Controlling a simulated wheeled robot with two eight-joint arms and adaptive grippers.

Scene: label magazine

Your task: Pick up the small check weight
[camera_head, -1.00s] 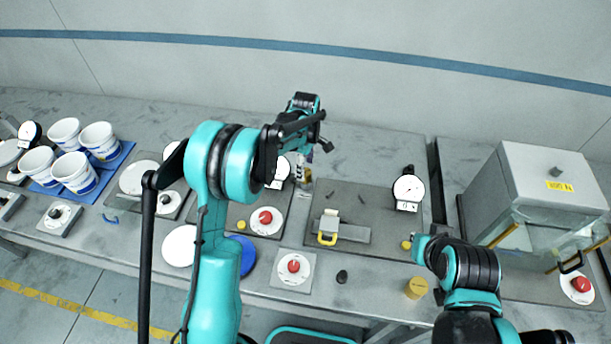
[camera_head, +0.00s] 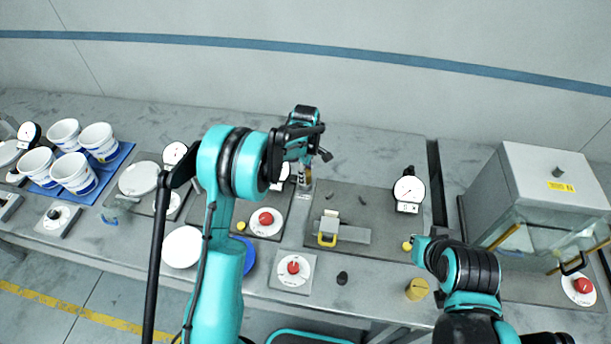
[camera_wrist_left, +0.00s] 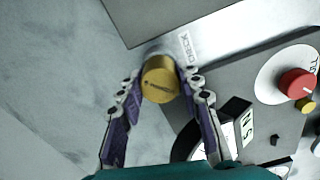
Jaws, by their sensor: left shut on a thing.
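The small check weight is a short brass cylinder, seen from above in the left wrist view (camera_wrist_left: 161,80), between the tips of my left gripper (camera_wrist_left: 157,88). The two purple-padded fingers are shut on its sides. It is at a pale metal strip (camera_wrist_left: 215,45) with a "CHECK" label; I cannot tell whether it still touches the strip. In the head view my left gripper (camera_head: 305,164) points down behind the grey plates, and the weight is mostly hidden there.
A dial gauge (camera_head: 408,190) stands on the right plate. A red knob (camera_head: 265,218) is left of the strip, another (camera_head: 293,266) in front. A brass cylinder (camera_head: 416,289) stands near the front edge. A glass-fronted box (camera_head: 540,200) is at right, white tubs (camera_head: 75,172) at left.

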